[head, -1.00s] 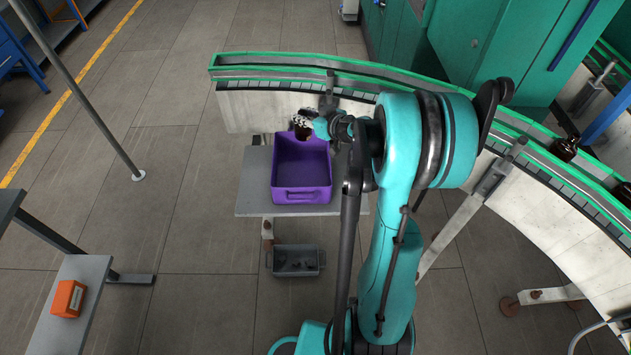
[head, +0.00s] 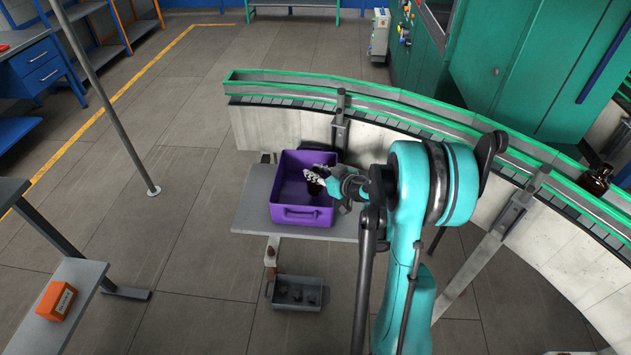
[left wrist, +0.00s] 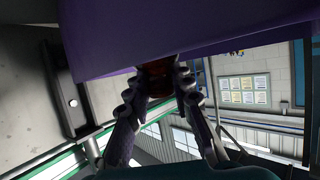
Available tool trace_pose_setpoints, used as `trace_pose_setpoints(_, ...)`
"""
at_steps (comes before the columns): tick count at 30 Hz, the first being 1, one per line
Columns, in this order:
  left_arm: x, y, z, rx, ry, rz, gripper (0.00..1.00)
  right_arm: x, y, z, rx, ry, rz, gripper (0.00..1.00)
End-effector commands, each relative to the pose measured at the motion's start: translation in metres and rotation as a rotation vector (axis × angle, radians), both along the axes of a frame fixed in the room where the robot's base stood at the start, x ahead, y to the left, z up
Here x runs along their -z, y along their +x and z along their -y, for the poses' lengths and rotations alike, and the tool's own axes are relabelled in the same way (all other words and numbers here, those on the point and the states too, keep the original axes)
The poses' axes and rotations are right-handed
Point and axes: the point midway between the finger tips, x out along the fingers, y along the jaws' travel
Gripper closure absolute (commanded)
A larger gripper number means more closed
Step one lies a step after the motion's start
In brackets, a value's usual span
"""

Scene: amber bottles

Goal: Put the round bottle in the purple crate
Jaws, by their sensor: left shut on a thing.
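The purple crate (head: 301,215) stands on a grey table in the middle of the head view. My left gripper (head: 319,177) is over the crate's inside, towards its right side. It is shut on a dark amber bottle (head: 314,189), which is mostly hidden by the fingers. In the left wrist view the two fingers (left wrist: 158,85) close around the red-brown bottle (left wrist: 157,76), and a purple crate wall (left wrist: 150,35) fills the top. I cannot tell whether the bottle touches the crate floor. My right gripper is not in view.
A curved green-edged conveyor (head: 400,112) runs behind and to the right, with another dark bottle (head: 597,179) on it. A small grey bin (head: 296,305) sits below the table (head: 252,212). An orange box (head: 56,301) lies on a shelf at left.

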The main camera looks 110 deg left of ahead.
Motion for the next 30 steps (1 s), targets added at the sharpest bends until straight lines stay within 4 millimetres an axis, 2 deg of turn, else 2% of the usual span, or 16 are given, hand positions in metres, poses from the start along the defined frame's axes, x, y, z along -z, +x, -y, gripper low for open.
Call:
trace_pose_setpoints(1,0.012,0.000,0.000,0.000,0.000,0.000,1.00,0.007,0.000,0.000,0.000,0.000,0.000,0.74)
trace_pose_setpoints(4,0.024,0.000,0.000,0.000,0.000,0.000,1.00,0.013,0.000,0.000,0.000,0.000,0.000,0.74)
trace_pose_setpoints(15,0.027,0.000,0.000,0.000,0.000,0.000,1.00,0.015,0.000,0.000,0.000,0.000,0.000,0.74)
trace_pose_setpoints(16,0.027,0.000,0.000,0.000,0.000,0.000,0.75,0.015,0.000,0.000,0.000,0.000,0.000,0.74)
trace_pose_setpoints(18,0.026,0.000,0.000,0.000,0.000,0.000,0.57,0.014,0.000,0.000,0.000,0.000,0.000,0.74)
trace_pose_setpoints(30,0.020,0.000,0.000,0.000,0.000,0.000,0.57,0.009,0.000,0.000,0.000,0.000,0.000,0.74)
